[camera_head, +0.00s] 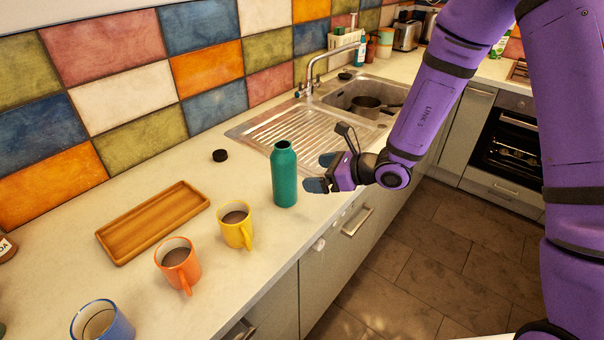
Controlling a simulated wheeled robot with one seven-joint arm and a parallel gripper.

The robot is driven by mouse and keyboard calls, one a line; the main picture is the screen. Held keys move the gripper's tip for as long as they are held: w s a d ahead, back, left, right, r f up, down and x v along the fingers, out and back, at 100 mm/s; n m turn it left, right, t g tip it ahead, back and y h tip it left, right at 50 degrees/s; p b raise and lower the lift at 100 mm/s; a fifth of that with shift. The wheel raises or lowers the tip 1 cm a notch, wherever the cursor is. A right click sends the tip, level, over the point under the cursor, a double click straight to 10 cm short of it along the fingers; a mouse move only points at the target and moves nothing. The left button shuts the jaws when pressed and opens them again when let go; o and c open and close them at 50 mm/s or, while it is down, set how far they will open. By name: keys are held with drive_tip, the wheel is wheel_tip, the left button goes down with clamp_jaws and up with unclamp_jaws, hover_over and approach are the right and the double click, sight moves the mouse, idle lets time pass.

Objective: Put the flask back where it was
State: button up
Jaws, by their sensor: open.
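The flask is a teal-green bottle (285,176) standing upright on the pale counter, between the yellow mug and the sink's drainboard. Its top looks uncapped. A small black round cap (220,155) lies on the counter to the left of it, nearer the wall. My gripper (318,173) is open and empty, just right of the flask, with its fingers pointing left toward it. A small gap shows between the fingertips and the flask.
A wooden tray (116,248) lies empty at left. A yellow mug (237,229), an orange mug (178,268) and a blue-rimmed mug (118,325) stand along the counter front. The sink (352,88) holds a dark pan (366,108). Counter around the black cap is clear.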

drive_tip(key=s+d+r+n+g+h, duration=0.1)
drive_tip(key=s+d+r+n+g, duration=0.25)
drive_tip(key=s+r+n, duration=0.45)
drive_tip(key=s+d+r+n+g+h, duration=0.15)
drive_tip(key=s+d+r+n, duration=0.35)
drive_tip(key=r, duration=0.5)
drive_tip(key=s+d+r+n+t+h, duration=0.2)
drive_tip(key=s+d+r+n+h, duration=0.2)
drive_tip(key=s+d, duration=0.3)
drive_tip(key=s+d+r+n+t+h, duration=0.2)
drive_tip(key=s+d+r+n+h, duration=0.3)
drive_tip(key=d, duration=0.4)
drive_tip(key=shift+s+r+n, duration=0.25)
drive_tip(key=shift+s+n, duration=0.35)
drive_tip(key=shift+s, duration=0.45)
drive_tip(key=shift+h, duration=0.25)
